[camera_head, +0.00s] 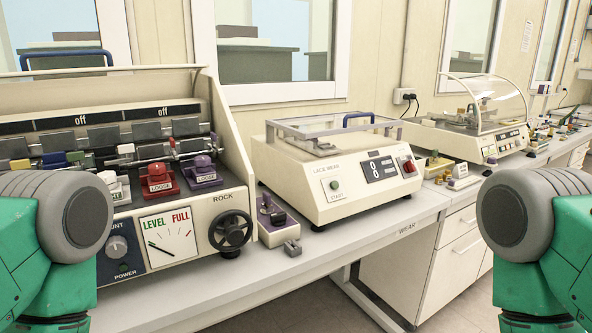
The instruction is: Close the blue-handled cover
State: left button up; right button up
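Two blue handles show. One blue handle (66,54) stands up from the beige top bar (150,68) of the large machine at left. The front of that machine is uncovered; whether a clear panel hangs from the bar I cannot tell. The other blue handle (358,117) is on the clear, grey-framed cover (300,129) over the LACE WEAR machine (335,185). That cover looks roughly level over the machine's top; I cannot tell if it is fully down. Only green and grey parts of my arms show at both sides; neither gripper is in view.
The left machine has red and purple LOOSE clamps (158,180), a LEVEL/FULL gauge (168,237) and a black handwheel (231,231). A small purple-topped device (270,215) stands between the machines. A domed machine (480,115) is farther right. The front bench strip (330,245) is mostly clear.

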aim_at(25, 73)
jog(key=u, duration=1.05)
